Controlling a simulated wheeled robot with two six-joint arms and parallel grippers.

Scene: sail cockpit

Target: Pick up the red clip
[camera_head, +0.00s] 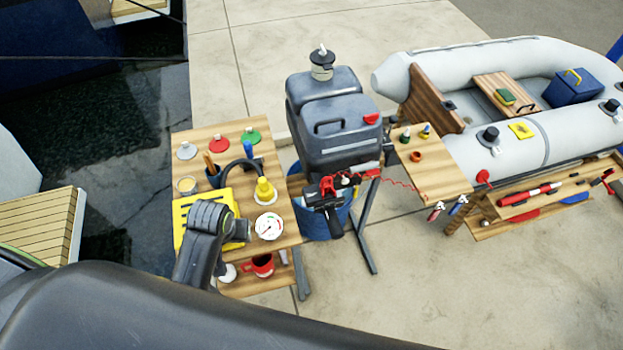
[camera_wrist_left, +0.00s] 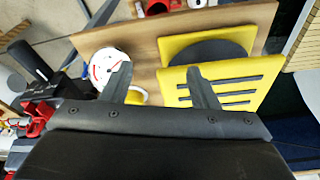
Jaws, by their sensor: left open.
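A small red clip-like part (camera_head: 328,186) sits at the black tiller handle of the outboard motor, beside a red coiled cord. Its exact outline is too small to make out. Red parts by the black handle also show at the left edge of the left wrist view (camera_wrist_left: 38,120); I cannot tell which is the clip. My left gripper (camera_wrist_left: 158,70) is open and empty, its fingers pointing over the wooden table between the white gauge and the yellow case. The red part is off to the left of the fingers in that view. My right gripper is not in view.
The wooden table (camera_head: 227,137) holds a yellow case (camera_head: 183,212), a white gauge (camera_head: 269,227) and a yellow-topped bottle (camera_head: 265,190). The grey outboard motor (camera_head: 335,130) stands over a blue tub (camera_head: 309,222). An inflatable boat (camera_head: 559,135) is at right. Paving is clear in front.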

